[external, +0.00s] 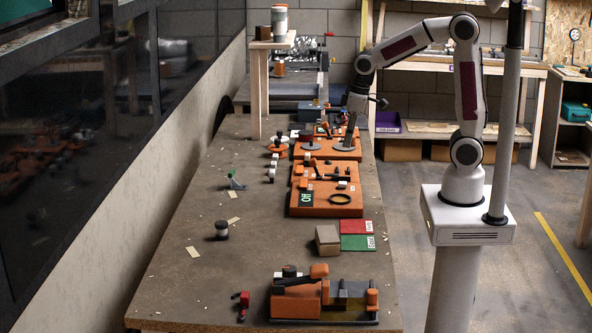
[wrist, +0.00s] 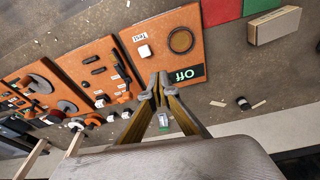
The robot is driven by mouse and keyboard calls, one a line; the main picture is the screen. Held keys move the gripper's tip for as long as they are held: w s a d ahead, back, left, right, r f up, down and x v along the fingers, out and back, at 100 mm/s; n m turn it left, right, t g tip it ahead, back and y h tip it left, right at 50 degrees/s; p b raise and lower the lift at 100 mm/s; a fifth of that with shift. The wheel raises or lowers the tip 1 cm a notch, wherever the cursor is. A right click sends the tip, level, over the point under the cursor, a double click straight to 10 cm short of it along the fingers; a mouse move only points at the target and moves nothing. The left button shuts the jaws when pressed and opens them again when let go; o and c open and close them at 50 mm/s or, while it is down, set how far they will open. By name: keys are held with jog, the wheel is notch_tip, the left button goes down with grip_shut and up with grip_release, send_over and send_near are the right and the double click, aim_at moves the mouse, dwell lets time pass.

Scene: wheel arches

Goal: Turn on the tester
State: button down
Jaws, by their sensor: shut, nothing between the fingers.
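The tester is the orange board (external: 322,211) near the middle of the bench; it is also in the wrist view (wrist: 160,64). Its dark display reads "Off" in green (wrist: 186,75) and lies beside a black ring (wrist: 181,41). A small white block (wrist: 144,51) sits on the board by a white label, apparently a button. My gripper (external: 350,143) is over the farther orange boards in the external view. In the wrist view my gripper (wrist: 158,80) is shut and empty, its tips overlapping the tester's edge in the picture. Its height is hard to tell.
More orange boards with discs and tools (external: 331,148) line the bench behind the tester. A cardboard box (external: 328,239) and red and green squares (external: 358,242) lie in front. An orange device (external: 322,300) is at the near end.

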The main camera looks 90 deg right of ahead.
jog(key=w+d+n+t, duration=0.1)
jog(key=w+d, duration=0.3)
jog(key=w, duration=0.7)
jog(key=shift+d+f, duration=0.1)
jog(key=shift+f, duration=0.1)
send_over(306, 180)
notch_tip(306, 180, down, 12)
jog(key=shift+r, duration=0.1)
jog(key=shift+f, duration=0.8)
